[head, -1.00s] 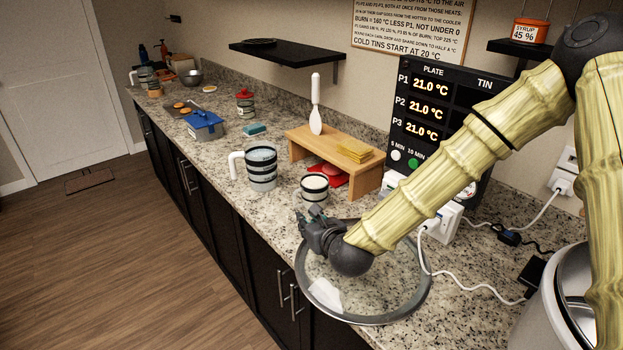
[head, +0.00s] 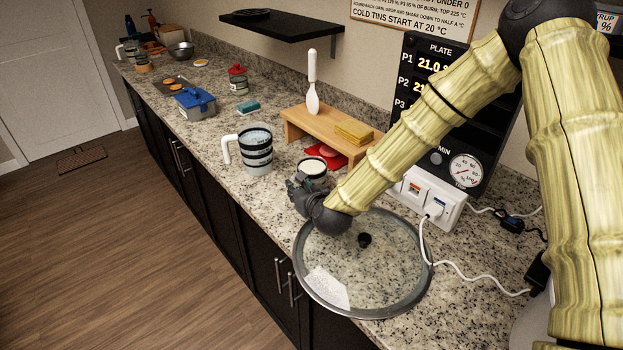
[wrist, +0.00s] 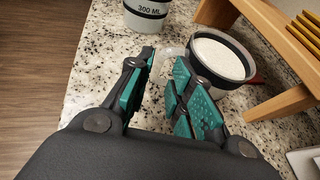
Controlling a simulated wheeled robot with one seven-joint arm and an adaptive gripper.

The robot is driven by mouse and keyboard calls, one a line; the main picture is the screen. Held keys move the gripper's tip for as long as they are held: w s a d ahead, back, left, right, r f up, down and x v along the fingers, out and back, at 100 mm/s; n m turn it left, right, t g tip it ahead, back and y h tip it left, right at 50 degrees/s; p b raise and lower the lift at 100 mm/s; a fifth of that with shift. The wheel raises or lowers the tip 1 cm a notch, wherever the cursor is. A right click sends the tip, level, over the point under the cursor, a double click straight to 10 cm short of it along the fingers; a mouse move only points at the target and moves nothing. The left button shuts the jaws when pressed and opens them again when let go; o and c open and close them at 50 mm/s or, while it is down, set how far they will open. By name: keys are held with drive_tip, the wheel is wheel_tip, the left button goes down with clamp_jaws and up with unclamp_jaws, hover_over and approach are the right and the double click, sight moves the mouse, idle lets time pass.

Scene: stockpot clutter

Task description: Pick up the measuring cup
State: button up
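A large banded cup (head: 257,152) with a white handle stands upright on the counter. Its lower part, marked 300 ML, shows at the top of the wrist view (wrist: 147,12). A smaller dark-banded cup (head: 313,169) with white contents stands nearer my gripper; it also shows in the wrist view (wrist: 218,57). I cannot tell for sure which is the measuring cup. My gripper (wrist: 160,78) is open, its teal-padded fingers apart with counter between them. It is low beside the small cup, whose pale handle-like part reaches towards the finger gap. In the head view my gripper (head: 298,193) partly hides the small cup.
A glass lid (head: 385,285) lies below my forearm at the counter's front. A wooden stand (head: 315,128) with yellow pieces and a red item (head: 325,153) are close behind the small cup. A white socket block (head: 430,195) with cables is to the right.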

drive_tip(key=shift+x, duration=0.85)
drive_tip(key=shift+w+a+p, duration=0.1)
drive_tip(key=shift+w+p, duration=0.2)
drive_tip(key=shift+p, duration=0.2)
drive_tip(key=shift+a+r+p, duration=0.1)
drive_tip(key=shift+a+p, duration=0.2)
drive_tip(key=shift+p, duration=0.15)
drive_tip(key=shift+w+a, duration=0.1)
drive_tip(key=shift+w, duration=0.1)
drive_tip(key=shift+w+a+f+p, duration=0.1)
drive_tip(key=shift+w+f+p, duration=0.05)
drive_tip(key=shift+w+f, duration=0.35)
drive_tip(key=shift+w+a+f+p, duration=0.15)
drive_tip(key=shift+w+f, duration=0.15)
drive_tip(key=shift+w, duration=0.25)
drive_tip(key=shift+s+d+r, duration=0.1)
drive_tip(key=shift+s+r, duration=0.15)
drive_tip(key=shift+s, duration=0.05)
drive_tip(key=shift+w+f, duration=0.1)
drive_tip(key=shift+f, duration=0.05)
clamp_jaws()
